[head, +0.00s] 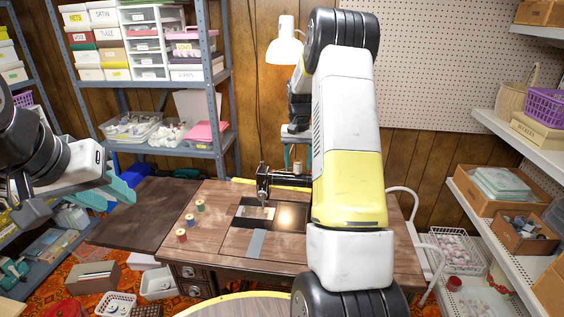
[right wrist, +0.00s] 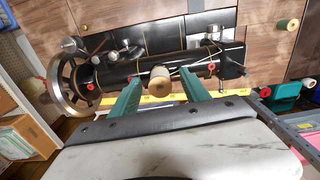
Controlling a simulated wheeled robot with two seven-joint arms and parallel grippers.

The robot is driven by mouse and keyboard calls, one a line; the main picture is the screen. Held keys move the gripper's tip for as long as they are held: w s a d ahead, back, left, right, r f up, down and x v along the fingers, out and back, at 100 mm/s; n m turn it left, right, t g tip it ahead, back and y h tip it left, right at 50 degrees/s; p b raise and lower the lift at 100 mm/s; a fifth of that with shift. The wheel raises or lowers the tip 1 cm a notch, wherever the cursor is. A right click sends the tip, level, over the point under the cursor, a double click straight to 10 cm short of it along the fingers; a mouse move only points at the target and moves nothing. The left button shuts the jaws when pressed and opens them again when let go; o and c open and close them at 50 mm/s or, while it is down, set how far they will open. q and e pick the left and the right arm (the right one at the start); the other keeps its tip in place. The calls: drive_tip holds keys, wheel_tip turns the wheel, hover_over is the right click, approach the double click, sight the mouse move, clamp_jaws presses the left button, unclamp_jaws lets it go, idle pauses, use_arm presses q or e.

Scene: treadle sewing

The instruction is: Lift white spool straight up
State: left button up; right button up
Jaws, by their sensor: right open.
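The white spool (right wrist: 160,79) with a tan end shows in the right wrist view, by the black sewing machine (right wrist: 150,66). My right gripper (right wrist: 158,88) has its two green fingers apart, one on each side of the spool. Gaps show between the spool and both fingers. In the head view the right gripper is mostly behind my right arm, and I cannot make out the white spool there. The sewing machine (head: 264,183) is partly hidden by that arm. My left gripper (head: 108,198) is at the far left, with its green fingers apart and empty.
The machine stands on a wooden table (head: 220,240). Several coloured thread spools, one green (head: 200,205) and one red (head: 181,235), stand on its left part. A white lamp (head: 284,45) is behind. Shelves (head: 150,85) and white racks (head: 520,180) stand at both sides.

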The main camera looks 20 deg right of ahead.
sight(298, 162)
clamp_jaws()
wheel_tip(298, 162, up, 16)
drive_tip(key=shift+f, duration=0.15)
idle(1.1)
